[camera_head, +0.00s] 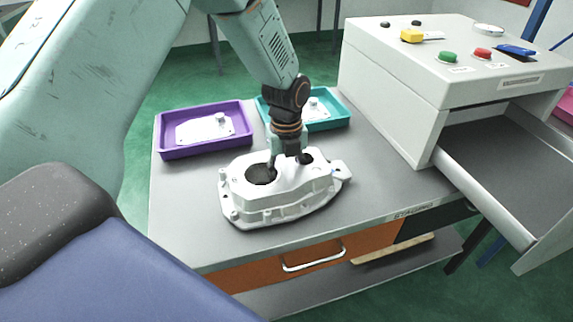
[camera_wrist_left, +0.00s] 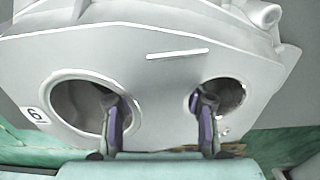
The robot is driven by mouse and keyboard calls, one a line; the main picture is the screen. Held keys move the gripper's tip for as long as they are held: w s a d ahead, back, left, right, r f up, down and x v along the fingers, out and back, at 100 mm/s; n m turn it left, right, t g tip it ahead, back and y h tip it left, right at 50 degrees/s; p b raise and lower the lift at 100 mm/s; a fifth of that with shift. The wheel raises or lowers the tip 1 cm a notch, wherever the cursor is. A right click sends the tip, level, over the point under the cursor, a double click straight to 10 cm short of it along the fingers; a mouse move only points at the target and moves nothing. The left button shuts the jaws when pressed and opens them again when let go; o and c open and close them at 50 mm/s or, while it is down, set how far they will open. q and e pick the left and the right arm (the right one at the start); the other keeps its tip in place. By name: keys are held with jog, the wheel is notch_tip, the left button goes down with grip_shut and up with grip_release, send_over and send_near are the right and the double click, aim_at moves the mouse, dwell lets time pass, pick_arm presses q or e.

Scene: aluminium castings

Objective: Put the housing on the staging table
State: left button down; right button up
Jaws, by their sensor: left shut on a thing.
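The housing (camera_head: 275,199) is a pale grey casting with two round holes on top. It is at the middle of the staging table (camera_head: 185,225), whose front edge carries a "STAGING" label. I cannot tell whether its underside touches the tabletop. My left gripper (camera_head: 288,162) comes down from above onto the housing. In the left wrist view, the gripper (camera_wrist_left: 160,110) has one finger in each hole of the housing (camera_wrist_left: 170,80), shut on the wall between them. A label with "6" shows beside the larger hole. My right gripper is out of view.
A purple tray (camera_head: 163,149) and a teal tray (camera_head: 333,117), each with a light part inside, stand at the back of the table. A grey control box (camera_head: 400,85) with buttons and an open drawer (camera_head: 500,205) stands at the right. The tabletop's front left is clear.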

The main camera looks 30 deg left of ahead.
aim_at(287, 164)
pick_arm(q)
jog(key=shift+w+f, duration=0.3)
jog(key=shift+f, duration=0.05)
jog(key=shift+s, duration=0.25)
jog(key=c, duration=1.1)
grip_release()
jog(key=shift+f, duration=0.1)
jog(key=o, duration=0.4)
notch_tip(287, 164, up, 12)
jog(key=shift+r+p, duration=0.15)
jog(key=shift+p, duration=0.85)
